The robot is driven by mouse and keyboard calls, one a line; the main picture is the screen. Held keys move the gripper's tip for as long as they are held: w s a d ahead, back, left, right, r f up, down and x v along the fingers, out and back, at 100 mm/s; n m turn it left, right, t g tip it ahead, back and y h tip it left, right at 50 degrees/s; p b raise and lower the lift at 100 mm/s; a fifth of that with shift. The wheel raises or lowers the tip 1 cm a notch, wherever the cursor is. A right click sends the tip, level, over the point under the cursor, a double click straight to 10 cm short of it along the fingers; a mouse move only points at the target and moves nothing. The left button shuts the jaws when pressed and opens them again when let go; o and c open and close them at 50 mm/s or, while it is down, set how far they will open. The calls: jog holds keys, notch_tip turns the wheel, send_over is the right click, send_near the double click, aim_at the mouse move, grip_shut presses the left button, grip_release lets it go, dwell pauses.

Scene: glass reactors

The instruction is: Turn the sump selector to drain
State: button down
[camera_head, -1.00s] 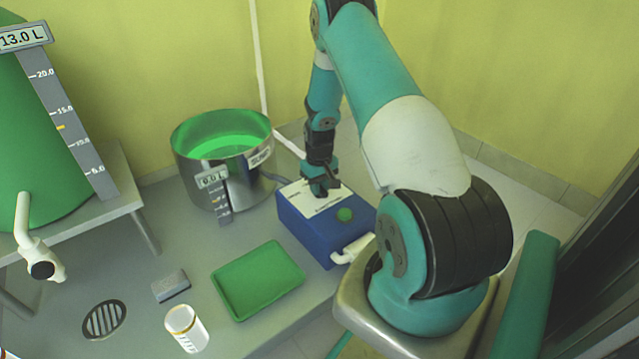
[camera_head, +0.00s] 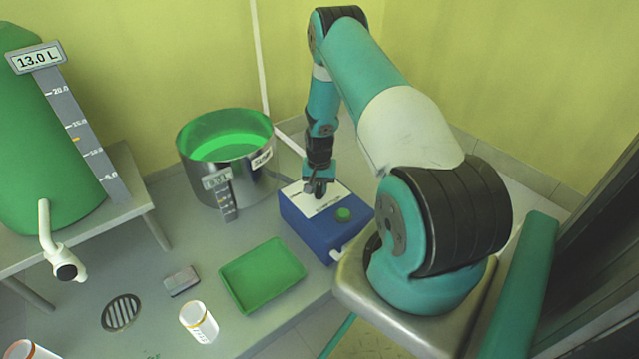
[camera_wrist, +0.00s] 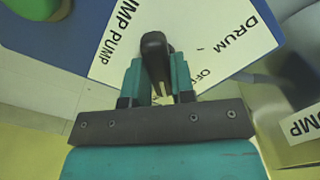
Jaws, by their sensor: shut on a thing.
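The sump selector is a black lever knob (camera_wrist: 154,48) on the white label plate (camera_wrist: 115,62) of the blue pump box (camera_head: 315,237). The plate reads "DRUM", "OFF" and "UMP PUMP" in the wrist view; other lettering is hidden behind my gripper. My gripper (camera_wrist: 158,78) is shut on the knob, with a teal finger on each side of it. In the head view my gripper (camera_head: 318,188) points down onto the box top. Which label the knob points at cannot be told.
A green button (camera_head: 343,215) sits on the box top. A steel drum (camera_head: 228,165) with green liquid stands left of it. A green tank (camera_head: 40,165) stands far left.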

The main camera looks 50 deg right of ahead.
aim_at(319, 187)
jog(key=shift+m, duration=0.3)
jog(key=c, duration=1)
grip_release()
jog(key=shift+o, duration=0.2)
jog(key=shift+r, duration=0.1)
notch_tip(319, 187, up, 17)
jog(key=p, duration=0.7)
jog(key=shift+r, duration=0.1)
